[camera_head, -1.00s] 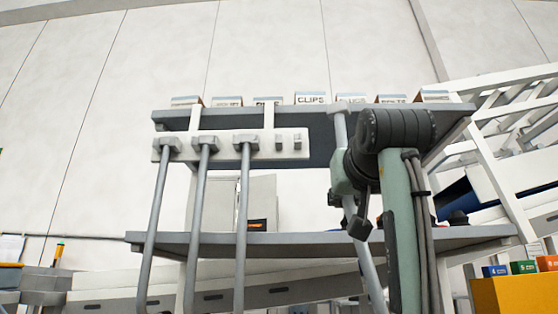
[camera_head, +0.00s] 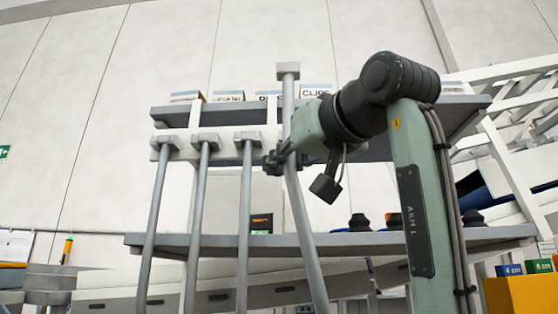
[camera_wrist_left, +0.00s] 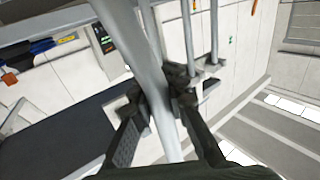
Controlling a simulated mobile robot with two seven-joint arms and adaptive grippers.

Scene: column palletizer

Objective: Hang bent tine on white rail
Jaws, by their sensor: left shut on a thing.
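A long grey tine (camera_head: 302,215) with a block head on top is held by my left gripper (camera_head: 279,160). The gripper is shut around its upper shaft, and the tine leans slightly, lower end to the right. The held tine's head is above the rail's level. The gripper hides the rail's right end. In the left wrist view, the tine (camera_wrist_left: 150,70) passes between the gripper's fingers (camera_wrist_left: 165,95). My right gripper is not in view.
A dark grey upper shelf (camera_head: 365,150) carries several labelled boxes (camera_head: 316,90) behind the tine. A lower shelf (camera_head: 225,243) runs behind the hanging tines. A white slatted frame (camera_head: 510,140) stands at right, above a yellow bin (camera_head: 520,296).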

